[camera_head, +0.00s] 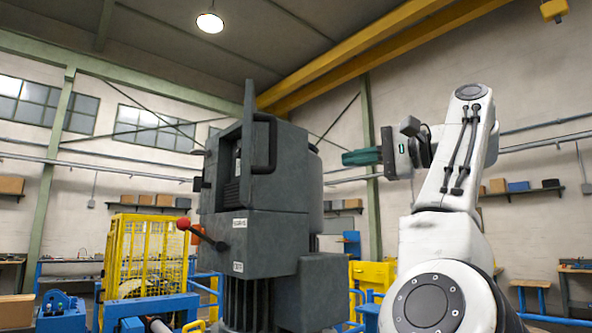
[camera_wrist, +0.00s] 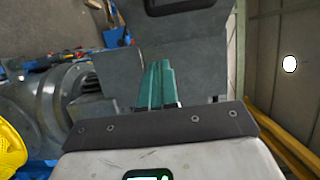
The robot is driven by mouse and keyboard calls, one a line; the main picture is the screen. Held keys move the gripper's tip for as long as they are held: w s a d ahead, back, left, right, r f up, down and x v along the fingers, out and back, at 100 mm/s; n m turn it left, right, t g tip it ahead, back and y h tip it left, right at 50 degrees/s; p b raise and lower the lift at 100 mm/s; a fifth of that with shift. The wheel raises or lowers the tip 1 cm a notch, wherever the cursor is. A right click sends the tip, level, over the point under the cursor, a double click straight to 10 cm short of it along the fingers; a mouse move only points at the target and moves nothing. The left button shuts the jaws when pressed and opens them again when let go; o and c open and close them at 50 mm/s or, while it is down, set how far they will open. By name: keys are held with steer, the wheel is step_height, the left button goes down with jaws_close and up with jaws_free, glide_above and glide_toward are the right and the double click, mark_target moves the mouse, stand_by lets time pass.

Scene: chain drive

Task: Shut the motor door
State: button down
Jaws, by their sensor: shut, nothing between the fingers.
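The motor housing is a tall dark grey machine (camera_head: 255,230) in the middle of the head view. Near its top, a thin grey panel, apparently the door (camera_head: 248,112), stands up edge-on beside a recess with a dark louvred part (camera_head: 232,180). How far the door stands open cannot be told. My gripper (camera_head: 350,158) is to the right of the machine, at about the height of its upper part, pointing left. Its green fingers are together and empty. In the wrist view the shut fingers (camera_wrist: 158,75) lie in front of a grey surface (camera_wrist: 198,65); contact is not visible.
A lever with a red knob (camera_head: 183,223) sticks out from the machine's left side. A yellow cage (camera_head: 147,255) stands behind at left. Blue equipment (camera_head: 150,308) is at the lower left. Open air lies between my gripper and the machine in the head view.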

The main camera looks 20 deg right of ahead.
steer(key=s+a+p+x, duration=0.1)
steer(key=p+x, duration=0.4)
steer(key=x, duration=0.8)
steer(key=shift+s+a+r, duration=0.2)
steer(key=shift+s+a, duration=0.05)
steer(key=shift+a, duration=0.2)
